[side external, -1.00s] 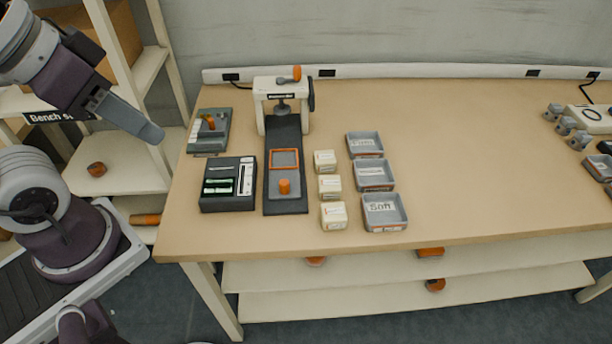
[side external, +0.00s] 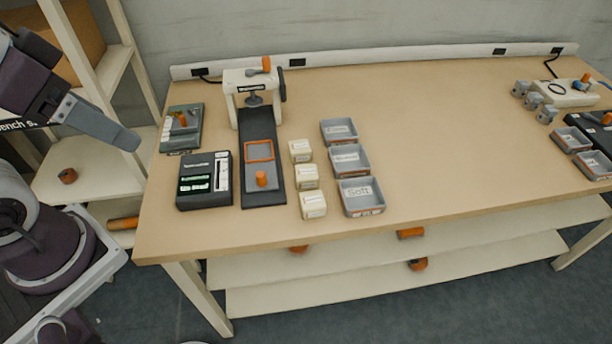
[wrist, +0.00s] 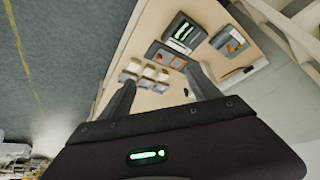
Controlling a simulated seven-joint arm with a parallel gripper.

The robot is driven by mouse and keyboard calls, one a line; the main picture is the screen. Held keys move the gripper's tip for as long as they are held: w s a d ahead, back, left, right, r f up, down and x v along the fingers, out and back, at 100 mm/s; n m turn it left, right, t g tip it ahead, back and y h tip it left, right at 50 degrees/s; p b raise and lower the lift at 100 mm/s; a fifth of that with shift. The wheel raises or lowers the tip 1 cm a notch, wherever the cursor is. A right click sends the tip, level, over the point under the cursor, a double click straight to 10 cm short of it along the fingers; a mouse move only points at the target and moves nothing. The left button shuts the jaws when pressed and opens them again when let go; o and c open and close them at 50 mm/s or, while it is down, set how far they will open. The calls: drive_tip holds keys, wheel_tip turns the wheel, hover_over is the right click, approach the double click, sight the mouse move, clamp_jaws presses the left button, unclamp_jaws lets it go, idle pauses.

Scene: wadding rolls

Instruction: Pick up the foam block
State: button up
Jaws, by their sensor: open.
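Three small cream foam blocks stand in a column on the table in the side external view: the far block (side external: 301,151), the middle block (side external: 307,176) and the near block (side external: 313,204). Each has a label too small to read. My gripper (side external: 128,140) is off the table's left edge, well apart from the blocks. In the wrist view its two fingers (wrist: 160,76) are spread with nothing between them close by. The blocks show small and distant there, beyond the fingers.
Three grey trays stand right of the blocks; the near tray (side external: 362,211) reads "Soft". Left of the blocks are a press (side external: 249,79) on a dark base (side external: 259,127) and a black meter box (side external: 190,199). The table (side external: 440,140) is clear in its middle. Shelves (side external: 88,183) stand at left.

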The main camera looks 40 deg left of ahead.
drive_tip(key=w+d+m+g, duration=0.1)
drive_tip(key=w+m+g, duration=0.15)
drive_tip(key=w, duration=0.95)
drive_tip(key=m+g, duration=0.3)
drive_tip(key=m, duration=0.4)
hover_over(303, 172)
drive_tip(key=f, duration=1.7)
drive_tip(key=w+f, duration=0.1)
drive_tip(key=f, duration=0.7)
drive_tip(key=shift+a+f, duration=0.1)
drive_tip(key=shift+f, duration=0.05)
drive_tip(key=f, duration=0.5)
drive_tip(key=s+f, duration=0.1)
drive_tip(key=f, duration=0.1)
drive_tip(key=shift+f, duration=0.15)
drive_tip(key=c, duration=1.4)
drive_tip(key=shift+w, duration=0.1)
